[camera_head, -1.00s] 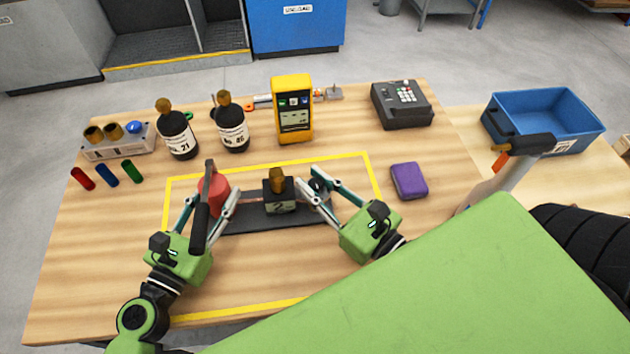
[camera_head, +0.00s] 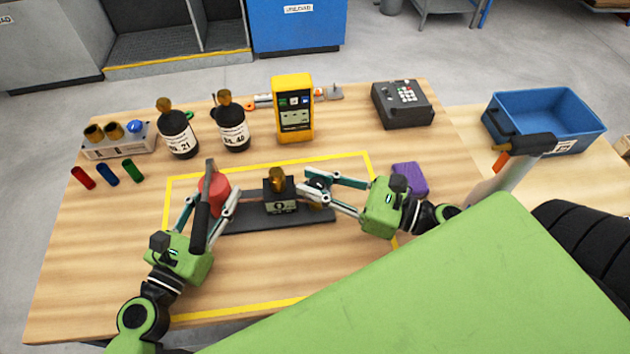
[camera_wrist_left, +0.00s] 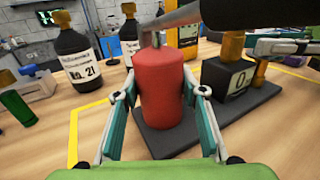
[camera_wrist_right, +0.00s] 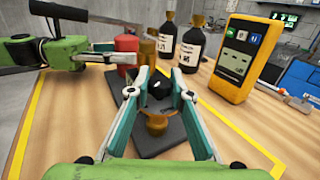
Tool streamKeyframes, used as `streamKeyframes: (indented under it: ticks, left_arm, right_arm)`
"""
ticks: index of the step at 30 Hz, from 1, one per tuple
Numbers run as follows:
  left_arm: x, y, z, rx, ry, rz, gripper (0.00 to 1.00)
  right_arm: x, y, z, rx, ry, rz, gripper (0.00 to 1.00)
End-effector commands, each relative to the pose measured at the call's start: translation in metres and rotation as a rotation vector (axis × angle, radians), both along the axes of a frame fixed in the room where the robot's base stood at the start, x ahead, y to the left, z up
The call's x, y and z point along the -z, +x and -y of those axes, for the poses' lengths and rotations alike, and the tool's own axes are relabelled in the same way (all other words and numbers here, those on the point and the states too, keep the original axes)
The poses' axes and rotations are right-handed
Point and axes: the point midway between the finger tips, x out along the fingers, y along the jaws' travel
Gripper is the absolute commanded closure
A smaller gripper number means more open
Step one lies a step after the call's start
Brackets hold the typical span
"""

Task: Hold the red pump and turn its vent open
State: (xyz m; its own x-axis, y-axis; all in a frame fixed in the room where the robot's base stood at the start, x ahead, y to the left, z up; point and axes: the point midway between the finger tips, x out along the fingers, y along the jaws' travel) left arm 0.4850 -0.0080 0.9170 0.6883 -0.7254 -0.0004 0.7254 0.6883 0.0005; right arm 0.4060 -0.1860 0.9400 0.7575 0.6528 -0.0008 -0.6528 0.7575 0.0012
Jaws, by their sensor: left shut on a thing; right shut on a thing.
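The red pump (camera_head: 215,188) stands upright at the left end of a dark base plate (camera_head: 265,218); its long black handle (camera_head: 202,220) slants across the left gripper. My left gripper (camera_wrist_left: 160,95) is shut around the red body, one finger on each side. A dark block (camera_head: 280,199) with a brass top and a white face reading 0 stands mid-plate. The knob is partly hidden in the head view.
Two black bottles (camera_head: 178,135) and a yellow meter (camera_head: 294,110) stand behind the plate. A purple block (camera_head: 411,177) lies close behind my right gripper. A keypad box (camera_head: 402,104) and blue bin (camera_head: 545,118) are further right. The table front is clear.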

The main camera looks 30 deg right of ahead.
Motion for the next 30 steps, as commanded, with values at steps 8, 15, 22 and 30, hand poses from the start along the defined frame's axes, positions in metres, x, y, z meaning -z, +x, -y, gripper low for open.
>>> streamKeyframes:
  ticks: [8, 15, 22, 30]
  left_arm:
    - [-0.002, 0.001, 0.000, 0.000, 0.000, 0.004, 1.00]
    - [-0.002, 0.001, 0.000, -0.001, -0.001, 0.005, 1.00]
    - [-0.002, 0.001, 0.000, -0.001, -0.001, 0.005, 1.00]
    - [-0.002, 0.001, 0.000, -0.002, -0.001, 0.005, 1.00]
  right_arm:
    - [-0.001, 0.001, 0.000, 0.002, 0.001, 0.002, 0.72]
    - [-0.001, 0.001, 0.000, 0.003, 0.000, 0.001, 0.62]
    - [0.000, 0.000, 0.001, 0.003, 0.000, 0.001, 0.62]
    - [0.001, -0.022, 0.019, 0.006, 0.000, -0.004, 0.62]
